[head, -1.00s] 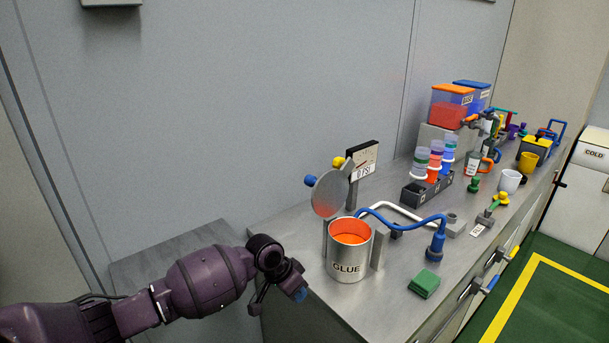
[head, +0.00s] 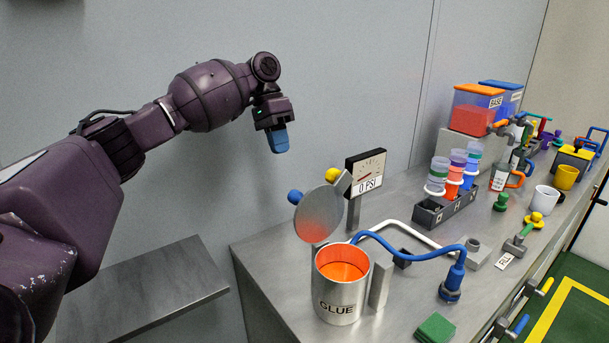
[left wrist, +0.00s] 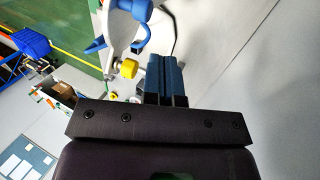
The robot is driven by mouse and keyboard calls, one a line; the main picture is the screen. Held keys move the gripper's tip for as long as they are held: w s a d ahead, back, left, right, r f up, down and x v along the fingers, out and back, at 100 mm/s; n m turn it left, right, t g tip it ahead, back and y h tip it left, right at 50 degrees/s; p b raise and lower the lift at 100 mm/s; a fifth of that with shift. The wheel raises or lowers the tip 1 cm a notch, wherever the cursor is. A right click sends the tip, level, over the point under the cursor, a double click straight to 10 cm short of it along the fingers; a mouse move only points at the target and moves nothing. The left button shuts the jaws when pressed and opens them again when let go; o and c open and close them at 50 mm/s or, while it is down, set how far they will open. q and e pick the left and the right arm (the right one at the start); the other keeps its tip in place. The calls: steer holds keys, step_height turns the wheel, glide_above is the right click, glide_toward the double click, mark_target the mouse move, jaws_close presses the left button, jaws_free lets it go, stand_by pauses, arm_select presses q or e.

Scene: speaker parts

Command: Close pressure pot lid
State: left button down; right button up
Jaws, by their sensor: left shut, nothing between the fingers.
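The pressure pot (head: 341,294), a silver can marked GLUE with an orange inside, stands open near the left end of the metal counter. Its round grey lid (head: 320,214) is tilted up on its hinge behind the pot. A blue knob (head: 295,197) and a yellow knob (head: 332,175) show beside the lid. My left gripper (head: 279,142) is up in the air, left of and above the lid, apart from it, with its blue fingers shut and empty. In the left wrist view the shut blue fingers (left wrist: 166,80) show, with a yellow knob (left wrist: 128,68) beyond them. My right gripper is not in view.
A gauge reading 0 PSI (head: 366,175) stands behind the lid. A blue hose (head: 415,245) runs from the pot to a blue fitting. A green block (head: 436,328) lies in front. A rack of bottles (head: 445,208) stands to the right. The space above the pot is clear.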

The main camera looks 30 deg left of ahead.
arm_select(q)
steer(key=x, duration=0.9)
steer(key=shift+s+b, duration=0.15)
steer(key=shift+b, duration=0.15)
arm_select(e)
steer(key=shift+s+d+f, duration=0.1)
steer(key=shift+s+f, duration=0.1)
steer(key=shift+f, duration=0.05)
arm_select(q)
steer(key=shift+d+r, duration=0.15)
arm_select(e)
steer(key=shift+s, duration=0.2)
